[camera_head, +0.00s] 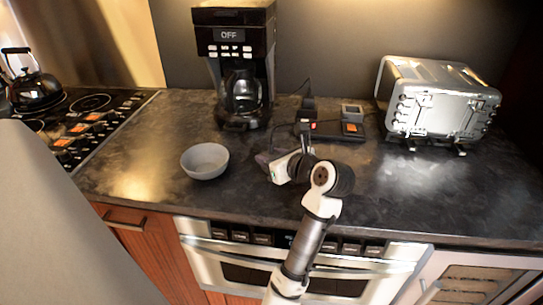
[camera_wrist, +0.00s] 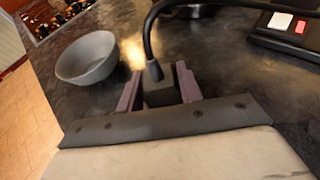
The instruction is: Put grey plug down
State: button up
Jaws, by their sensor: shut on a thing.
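My gripper (camera_wrist: 160,92) is shut on a dark grey plug (camera_wrist: 158,86), which sits between its two purple fingers in the wrist view. A black cord (camera_wrist: 148,38) rises from the plug and curves away to the right. In the head view my gripper (camera_head: 265,158) is low over the dark countertop (camera_head: 140,165), to the right of the grey bowl. The plug is mostly hidden there. I cannot tell whether it touches the counter.
A grey bowl (camera_head: 205,161) stands left of my gripper. A power strip (camera_head: 330,130) with a red switch lies behind it to the right. A coffee maker (camera_head: 240,70) stands at the back, a toaster oven (camera_head: 435,100) at the right. Counter near the front edge is clear.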

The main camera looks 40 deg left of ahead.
jog(key=o, duration=1)
